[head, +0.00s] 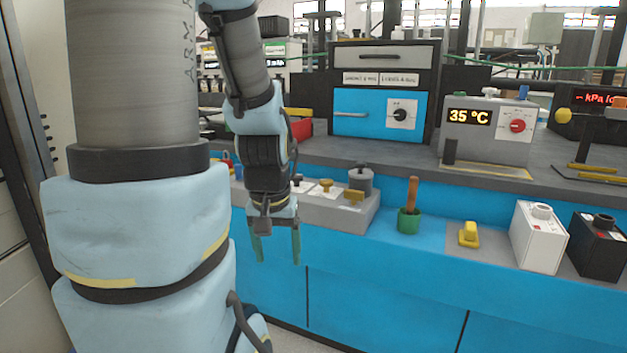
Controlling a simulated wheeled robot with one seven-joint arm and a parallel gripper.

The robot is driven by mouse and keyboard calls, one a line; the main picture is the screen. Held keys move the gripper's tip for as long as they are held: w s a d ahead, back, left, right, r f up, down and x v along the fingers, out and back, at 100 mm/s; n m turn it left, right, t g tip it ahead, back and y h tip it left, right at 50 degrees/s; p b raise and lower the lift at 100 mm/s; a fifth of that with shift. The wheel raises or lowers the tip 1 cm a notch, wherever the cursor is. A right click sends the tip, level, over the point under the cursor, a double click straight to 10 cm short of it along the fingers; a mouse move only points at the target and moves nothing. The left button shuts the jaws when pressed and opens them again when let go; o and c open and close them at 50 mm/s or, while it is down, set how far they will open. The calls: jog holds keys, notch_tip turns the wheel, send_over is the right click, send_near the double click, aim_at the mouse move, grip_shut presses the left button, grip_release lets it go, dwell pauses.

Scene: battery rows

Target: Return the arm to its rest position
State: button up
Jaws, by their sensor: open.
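My gripper (276,246) hangs pointing down in front of the blue bench front, left of the middle of the head view. Its two green fingers are apart, with nothing between them. My arm (262,120) comes down from the top of the view, bent, with its thick lower links filling the left side. The gripper appears clear of the bench, but how far it stands from the bench front is hard to tell.
A grey box with knobs (345,215) sits on the blue ledge just behind my gripper. Further right are a green cup with a brown handle (409,219), a yellow piece (468,235), a white block (537,240) and a black block (597,250). A 35 °C device (487,140) stands behind.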

notch_tip(320, 180, down, 17)
jog(key=s+b, duration=0.1)
jog(key=b, duration=1.3)
jog(key=w+p+v, duration=0.3)
jog(key=p+v, duration=1.4)
jog(key=w+r+p+v, duration=0.1)
jog(key=w+p+v, duration=0.3)
jog(key=p+v, duration=1.2)
jog(key=shift+s+d+r+g+p, duration=0.15)
jog(key=shift+d+r+g+p, duration=0.25)
jog(key=shift+r+p, duration=0.2)
